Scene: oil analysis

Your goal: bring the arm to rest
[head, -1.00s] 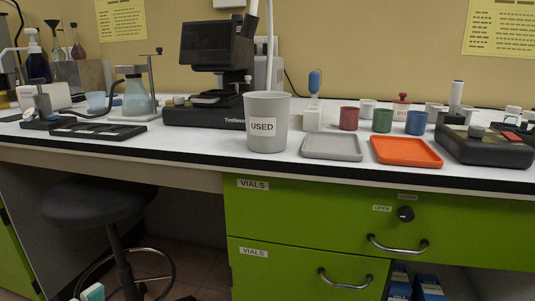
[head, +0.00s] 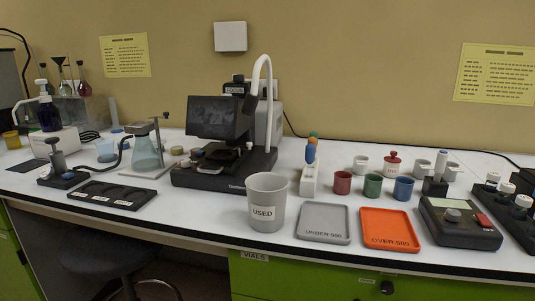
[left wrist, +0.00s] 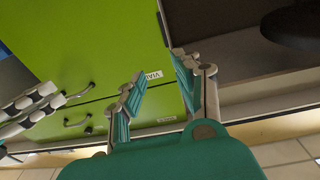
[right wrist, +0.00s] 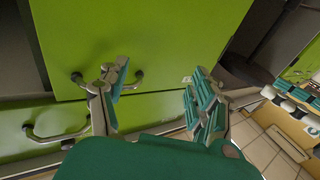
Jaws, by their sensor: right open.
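My left gripper (left wrist: 158,82) shows in the left wrist view with its fingers spread apart and nothing between them, in front of the green drawer cabinet (left wrist: 80,50). My right gripper (right wrist: 160,85) shows in the right wrist view, also open and empty, in front of the same green cabinet front (right wrist: 150,35). Neither gripper touches anything that I can see. Neither arm shows in the head view, so their place relative to the bench top is hidden there.
The bench holds a USED cup (head: 266,203), a grey tray (head: 324,223), an orange tray (head: 390,229), a microscope-like device (head: 225,140) and several small cups. Drawer handles (right wrist: 55,132) stick out near the right gripper. A dark stool (head: 110,262) stands below the bench at left.

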